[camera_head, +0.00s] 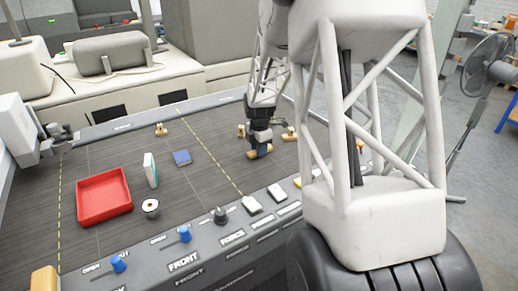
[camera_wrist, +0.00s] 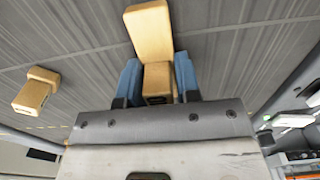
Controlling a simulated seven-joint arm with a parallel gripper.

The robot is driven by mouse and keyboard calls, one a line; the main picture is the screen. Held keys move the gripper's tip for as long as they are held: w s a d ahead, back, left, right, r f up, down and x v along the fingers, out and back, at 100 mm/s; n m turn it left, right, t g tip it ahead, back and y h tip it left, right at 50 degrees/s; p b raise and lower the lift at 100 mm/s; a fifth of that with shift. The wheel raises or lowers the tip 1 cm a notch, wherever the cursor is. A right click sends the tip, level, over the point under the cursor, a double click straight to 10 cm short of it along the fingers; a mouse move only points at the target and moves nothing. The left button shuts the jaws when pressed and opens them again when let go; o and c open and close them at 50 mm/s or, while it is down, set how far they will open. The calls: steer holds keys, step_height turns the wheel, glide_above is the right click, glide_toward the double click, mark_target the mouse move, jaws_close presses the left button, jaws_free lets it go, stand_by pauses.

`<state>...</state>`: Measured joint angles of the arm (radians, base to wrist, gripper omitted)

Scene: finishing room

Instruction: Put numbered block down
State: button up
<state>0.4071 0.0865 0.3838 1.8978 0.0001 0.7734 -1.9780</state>
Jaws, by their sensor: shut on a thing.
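My gripper (camera_head: 260,146) is low over the dark table, right of the dashed yellow line in the head view. In the wrist view, its two blue fingertips (camera_wrist: 157,78) are on either side of a wooden block (camera_wrist: 157,84) with a small dark mark. The jaws are shut on this block. A pale wooden part (camera_wrist: 147,25) extends beyond the fingertips. In the head view the held block (camera_head: 253,154) is partly hidden by the fingers. I cannot tell whether it touches the table. No number is readable.
Other wooden blocks stand nearby at left (camera_head: 241,131) and right (camera_head: 290,133); another (camera_head: 161,130) is farther left. A control panel (camera_head: 210,240) lines the front.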

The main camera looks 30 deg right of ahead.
steer(key=shift+f, duration=0.1)
steer(key=o, duration=1)
steer(key=shift+o, duration=0.2)
step_height(320, 180, up, 12)
steer(key=shift+r, duration=0.1)
steer(key=shift+a, duration=0.1)
stand_by(0.6)
